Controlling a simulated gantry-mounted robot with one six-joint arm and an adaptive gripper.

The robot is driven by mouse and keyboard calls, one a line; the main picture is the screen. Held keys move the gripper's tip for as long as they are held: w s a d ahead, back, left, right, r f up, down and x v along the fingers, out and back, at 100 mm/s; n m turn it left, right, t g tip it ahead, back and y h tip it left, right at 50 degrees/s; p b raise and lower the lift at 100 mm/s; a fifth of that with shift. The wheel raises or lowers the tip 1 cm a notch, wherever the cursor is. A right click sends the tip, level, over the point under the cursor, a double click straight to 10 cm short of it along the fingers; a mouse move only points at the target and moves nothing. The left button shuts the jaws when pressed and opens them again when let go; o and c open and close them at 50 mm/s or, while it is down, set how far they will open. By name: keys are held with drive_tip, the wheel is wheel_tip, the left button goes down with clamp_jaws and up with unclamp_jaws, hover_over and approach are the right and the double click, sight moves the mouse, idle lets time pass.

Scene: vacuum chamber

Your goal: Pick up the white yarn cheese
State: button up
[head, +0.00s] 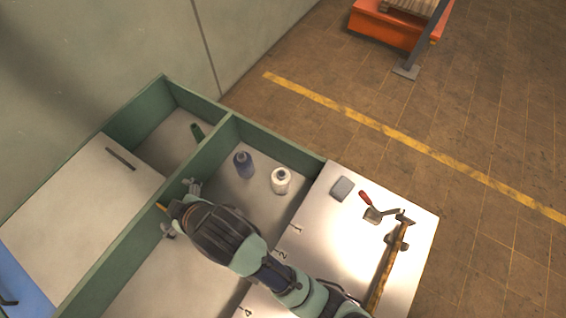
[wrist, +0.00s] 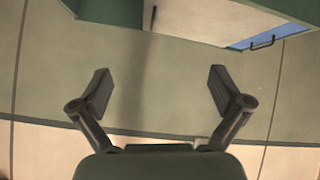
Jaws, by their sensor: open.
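The white yarn cheese (head: 281,181) stands upright on the floor of an open green-walled compartment in the head view. A dark blue yarn cheese (head: 243,164) stands just to its left in the same compartment. My gripper (head: 164,207) is to the left of both, over the green dividing wall, apart from the white one. In the wrist view my gripper (wrist: 160,82) has its two fingers spread wide with nothing between them. The white yarn cheese does not show in the wrist view.
A white panel (head: 345,220) at right holds a grey block (head: 342,188), a red-handled tool (head: 371,208) and a hammer (head: 392,250). Green walls (head: 225,145) divide the compartments. A handled lid (head: 80,200) covers the left.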

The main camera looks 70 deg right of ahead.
drive_tip(key=w+d+f+g+b, duration=0.1)
drive_tip(key=w+d+f+g, duration=0.1)
drive_tip(key=d+f, duration=0.55)
drive_tip(key=n+g+y+b, duration=0.2)
drive_tip(key=g+b, duration=0.3)
approach(286, 176)
drive_tip(key=x, duration=0.2)
drive_tip(key=w+x, duration=0.1)
drive_tip(key=x, duration=0.2)
drive_tip(key=shift+d, duration=0.1)
drive_tip(key=b+x, duration=0.6)
drive_tip(key=x, duration=0.1)
drive_tip(key=shift+w+a+f, duration=0.25)
drive_tip(key=shift+f, duration=0.1)
drive_tip(key=c, duration=1.6)
